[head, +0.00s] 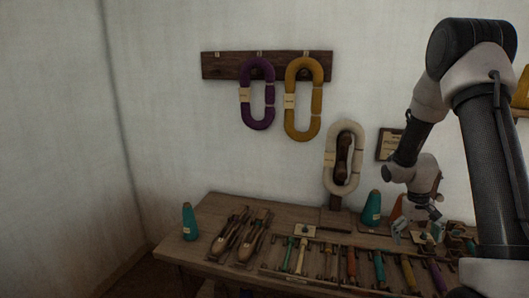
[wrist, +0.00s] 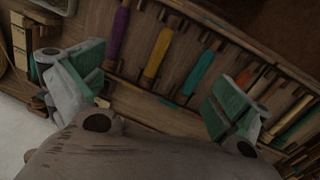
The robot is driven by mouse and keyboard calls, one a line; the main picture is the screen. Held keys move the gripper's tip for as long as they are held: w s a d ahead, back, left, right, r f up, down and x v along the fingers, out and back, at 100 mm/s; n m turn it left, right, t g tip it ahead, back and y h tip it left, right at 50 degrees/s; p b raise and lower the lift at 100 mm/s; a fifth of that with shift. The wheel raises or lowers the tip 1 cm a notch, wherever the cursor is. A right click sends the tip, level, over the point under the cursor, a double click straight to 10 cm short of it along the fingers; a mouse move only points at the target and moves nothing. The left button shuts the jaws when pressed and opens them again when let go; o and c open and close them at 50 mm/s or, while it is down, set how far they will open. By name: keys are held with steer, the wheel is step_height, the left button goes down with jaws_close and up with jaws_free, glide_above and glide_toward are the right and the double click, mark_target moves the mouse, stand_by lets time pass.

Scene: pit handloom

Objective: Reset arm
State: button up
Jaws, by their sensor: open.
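My gripper (head: 415,236) hangs above the right part of the wooden bench (head: 195,256), near the back wall. In the wrist view its two green-padded fingers (wrist: 155,92) stand wide apart with nothing between them. Beyond them in that view is a row of coloured rods in a wooden rack: purple (wrist: 117,36), yellow (wrist: 158,52), teal (wrist: 197,74) and others. My arm comes down from the upper right of the head view and hides part of the bench's right side.
A teal cone (head: 372,208) stands close left of my gripper; another (head: 189,223) stands at the bench's left end. Two boat-shaped wooden tools (head: 240,238) lie between them. Purple (head: 243,95) and yellow (head: 289,100) skeins hang on the wall; a cream skein (head: 331,160) hangs lower.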

steer(key=s+a+r+t, duration=0.2)
steer(key=s+a+r, duration=0.4)
steer(key=s+r, duration=0.6)
steer(key=s+a+r+n+t+y, duration=0.1)
steer(key=s+a+r+t, duration=0.2)
steer(key=s+r, duration=0.9)
steer(key=a+r, duration=0.3)
steer(key=r, duration=0.1)
steer(key=shift+s+r+n+t+y, duration=0.25)
steer(key=shift+s+n+t+y, duration=0.05)
